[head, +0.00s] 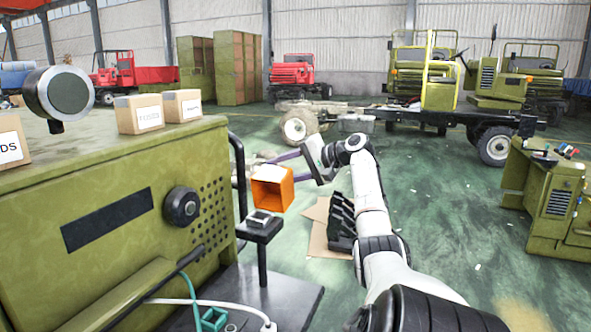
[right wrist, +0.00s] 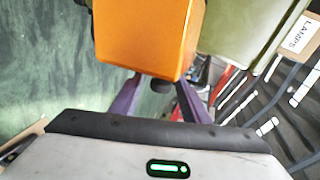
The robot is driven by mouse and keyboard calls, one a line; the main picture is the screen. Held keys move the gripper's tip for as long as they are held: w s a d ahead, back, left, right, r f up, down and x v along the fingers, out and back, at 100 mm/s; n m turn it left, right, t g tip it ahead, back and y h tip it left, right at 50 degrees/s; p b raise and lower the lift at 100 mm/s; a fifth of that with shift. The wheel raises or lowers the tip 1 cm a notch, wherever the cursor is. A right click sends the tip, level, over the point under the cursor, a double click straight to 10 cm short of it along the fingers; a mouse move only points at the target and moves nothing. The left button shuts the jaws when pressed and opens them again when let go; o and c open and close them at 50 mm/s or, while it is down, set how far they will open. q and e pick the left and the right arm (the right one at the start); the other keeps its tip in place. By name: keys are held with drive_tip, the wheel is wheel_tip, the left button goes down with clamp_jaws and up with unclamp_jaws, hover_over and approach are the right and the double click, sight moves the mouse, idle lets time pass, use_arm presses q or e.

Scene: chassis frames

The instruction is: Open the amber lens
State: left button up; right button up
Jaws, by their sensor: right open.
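The amber lens (head: 272,190) is a hollow, box-shaped orange cover beside the right end of the green cabinet. Its hollow side faces the head camera. It also fills the upper middle of the right wrist view (right wrist: 150,35). My right gripper (head: 275,159) has purple fingers and reaches in from the right, at the lens's upper far side. In the right wrist view the fingers (right wrist: 157,88) are spread apart, with their tips at the lens's lower edge and partly hidden. I cannot tell whether they touch it. My left gripper is not in view.
The green cabinet (head: 110,215) with a black knob (head: 182,206) fills the left. A black post with a square top (head: 262,222) stands below the lens. Cardboard boxes (head: 139,113) and a round lamp (head: 59,93) sit on the cabinet. Open green floor (head: 450,215) lies to the right.

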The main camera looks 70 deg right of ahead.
drive_tip(key=v, duration=0.7)
drive_tip(key=shift+b, duration=0.45)
drive_tip(key=shift+s, duration=0.15)
